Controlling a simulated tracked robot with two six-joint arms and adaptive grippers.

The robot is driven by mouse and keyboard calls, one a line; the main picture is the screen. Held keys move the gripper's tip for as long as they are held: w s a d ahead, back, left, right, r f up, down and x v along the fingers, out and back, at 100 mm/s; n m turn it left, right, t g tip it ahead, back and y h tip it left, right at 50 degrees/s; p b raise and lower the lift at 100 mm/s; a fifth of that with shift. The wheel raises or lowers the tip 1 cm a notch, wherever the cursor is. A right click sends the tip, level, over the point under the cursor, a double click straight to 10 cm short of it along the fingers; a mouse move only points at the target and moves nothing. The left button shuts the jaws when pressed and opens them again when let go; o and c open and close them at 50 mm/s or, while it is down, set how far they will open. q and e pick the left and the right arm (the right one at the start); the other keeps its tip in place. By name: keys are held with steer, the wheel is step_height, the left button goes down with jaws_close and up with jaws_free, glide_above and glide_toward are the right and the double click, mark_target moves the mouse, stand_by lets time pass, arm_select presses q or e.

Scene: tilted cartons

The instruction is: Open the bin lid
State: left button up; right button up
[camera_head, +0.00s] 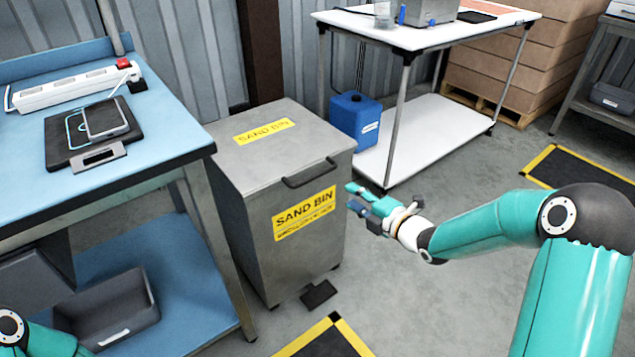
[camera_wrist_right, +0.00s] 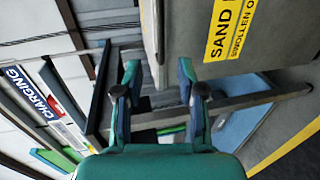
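The grey metal sand bin (camera_head: 245,208) stands on the floor beside the blue workbench. Its lid (camera_head: 265,155) lies flat and shut, with a yellow label on top. A dark bar handle (camera_head: 309,172) sits at the lid's front edge. My right gripper (camera_head: 352,197) is to the right of the handle and a little lower, apart from it, in front of the bin's right edge. In the right wrist view its two fingers (camera_wrist_right: 159,80) are spread with nothing between them, and part of the bin (camera_wrist_right: 187,32) shows beyond. My left gripper is out of the head view.
A dark foot pedal (camera_head: 318,293) juts out at the bin's base. The workbench (camera_head: 165,135) stands close on the left. A white table (camera_head: 425,38) and a blue canister (camera_head: 355,118) are behind right. Open floor lies in front and right of the bin.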

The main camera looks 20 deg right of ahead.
mark_target(316, 176)
steer(key=x, duration=1.5)
steer(key=shift+w+a+f, duration=0.1)
steer(key=shift+w+a, duration=0.05)
steer(key=shift+w, duration=0.2)
jaws_close()
